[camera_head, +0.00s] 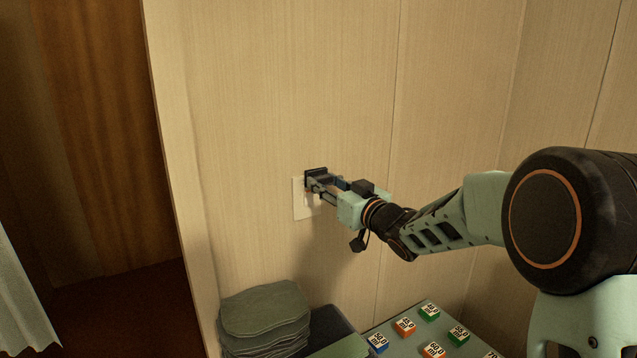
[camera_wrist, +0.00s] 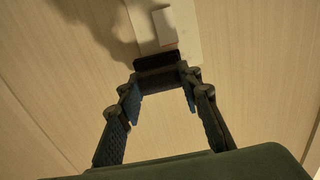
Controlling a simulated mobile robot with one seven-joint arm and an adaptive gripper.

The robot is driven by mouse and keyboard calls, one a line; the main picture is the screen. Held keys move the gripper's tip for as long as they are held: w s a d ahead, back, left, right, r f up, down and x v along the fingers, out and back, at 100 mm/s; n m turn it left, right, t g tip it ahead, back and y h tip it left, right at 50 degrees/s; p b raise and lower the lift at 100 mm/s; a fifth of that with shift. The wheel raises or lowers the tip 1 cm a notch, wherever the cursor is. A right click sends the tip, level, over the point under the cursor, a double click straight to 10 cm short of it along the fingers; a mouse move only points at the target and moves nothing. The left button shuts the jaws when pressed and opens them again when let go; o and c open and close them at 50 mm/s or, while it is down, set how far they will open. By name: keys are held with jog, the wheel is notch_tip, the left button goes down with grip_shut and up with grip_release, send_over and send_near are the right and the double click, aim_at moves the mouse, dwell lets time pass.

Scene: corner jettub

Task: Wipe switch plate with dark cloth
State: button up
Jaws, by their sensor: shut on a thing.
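The white switch plate (camera_head: 303,208) is on the pale wood-panelled wall. In the wrist view the plate (camera_wrist: 187,30) carries a raised white switch. My gripper (camera_head: 321,184) is shut on the dark cloth (camera_head: 315,172), a small blackish pad, held at the plate's top edge and partly covering it. In the wrist view the cloth (camera_wrist: 158,61) spans between the fingertips of my gripper (camera_wrist: 160,80), at the near end of the plate. It looks against or very close to the surface; exact contact cannot be told. My gripper hides the plate's right part.
A stack of folded grey-green cloths (camera_head: 265,310) stands below the plate. Several coloured, numbered blocks (camera_head: 405,327) sit on a grey-green surface (camera_head: 385,340) at the lower right. A dark opening (camera_head: 100,180) is left of the wall edge. The wall around the plate is clear.

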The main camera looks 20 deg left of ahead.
jog(key=shift+s+a, duration=0.1)
jog(key=shift+a, duration=0.1)
jog(key=shift+s+a+b, duration=0.9)
jog(key=shift+s+b, duration=0.1)
jog(key=shift+b, duration=0.05)
jog(key=shift+s+a+r, duration=0.1)
jog(key=shift+s+a, duration=0.3)
jog(key=shift+s, duration=0.05)
jog(key=shift+d, duration=0.1)
jog(key=shift+b+v, duration=0.45)
jog(key=shift+v, duration=2.45)
jog(key=shift+v, duration=1.5)
